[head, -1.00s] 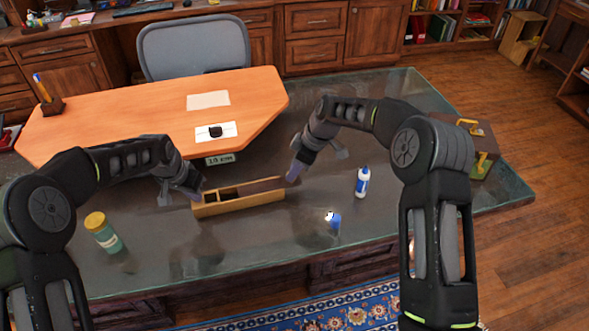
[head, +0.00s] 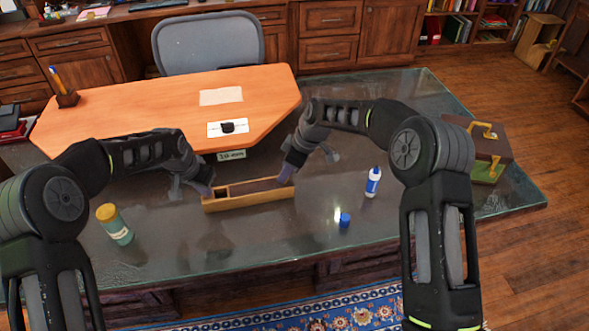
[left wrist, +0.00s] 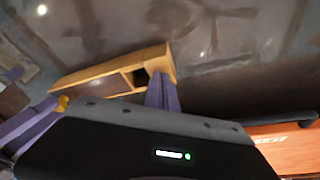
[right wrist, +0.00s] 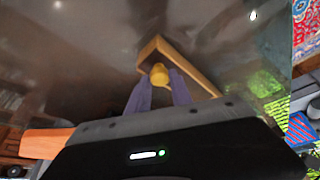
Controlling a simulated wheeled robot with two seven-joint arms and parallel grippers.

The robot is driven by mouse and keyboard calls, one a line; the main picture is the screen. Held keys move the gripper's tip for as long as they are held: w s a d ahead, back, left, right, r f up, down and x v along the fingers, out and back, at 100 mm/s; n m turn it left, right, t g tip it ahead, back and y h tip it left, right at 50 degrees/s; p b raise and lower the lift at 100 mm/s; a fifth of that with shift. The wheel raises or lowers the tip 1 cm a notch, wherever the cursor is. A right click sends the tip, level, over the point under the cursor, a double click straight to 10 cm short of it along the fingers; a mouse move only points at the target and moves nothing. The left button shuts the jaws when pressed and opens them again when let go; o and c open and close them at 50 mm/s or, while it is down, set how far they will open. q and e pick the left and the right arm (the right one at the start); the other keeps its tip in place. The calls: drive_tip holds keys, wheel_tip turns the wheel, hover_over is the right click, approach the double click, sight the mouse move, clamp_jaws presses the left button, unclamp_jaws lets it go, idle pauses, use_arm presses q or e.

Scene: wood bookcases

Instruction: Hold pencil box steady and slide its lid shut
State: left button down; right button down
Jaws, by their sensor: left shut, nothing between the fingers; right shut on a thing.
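The long tan pencil box (head: 250,200) lies on the glass desktop. Its brown lid (head: 257,186) covers most of the top, and a dark open compartment (head: 222,191) shows at the left end; it also shows in the left wrist view (left wrist: 140,76). My left gripper (head: 206,189) is shut and empty, its purple fingers at the box's left end. My right gripper (head: 286,179) is over the right end. In the right wrist view its fingers are shut on a yellow knob (right wrist: 159,76), which looks like the lid's.
A blue-white bottle (head: 373,183) and a small blue object (head: 345,219) stand right of the box. An orange desk pad (head: 170,115) lies behind. A brown case with yellow handles (head: 478,138) is at far right. Bare glass lies in front.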

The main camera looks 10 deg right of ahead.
use_arm(q)
drive_tip(key=shift+s+f, duration=0.3)
drive_tip(key=shift+f, duration=0.15)
use_arm(e)
drive_tip(key=c, duration=1.1)
unclamp_jaws()
drive_tip(key=shift+a, duration=0.3)
drive_tip(key=shift+d, duration=0.1)
drive_tip(key=shift+d+r, duration=0.2)
drive_tip(key=shift+r, duration=0.2)
drive_tip(key=v, duration=1.1)
drive_tip(key=shift+s+a+r, duration=0.1)
drive_tip(key=shift+s, duration=0.1)
use_arm(q)
drive_tip(key=shift+r, duration=0.15)
drive_tip(key=shift+w+r+p, duration=0.15)
drive_tip(key=shift+r+p, duration=0.65)
drive_tip(key=shift+r, duration=0.8)
drive_tip(key=shift+w+r+p, duration=0.1)
drive_tip(key=shift+r+p, duration=0.65)
drive_tip(key=shift+r, duration=0.8)
use_arm(e)
wheel_tip(320, 180, up, 3)
drive_tip(key=shift+w+f, duration=0.1)
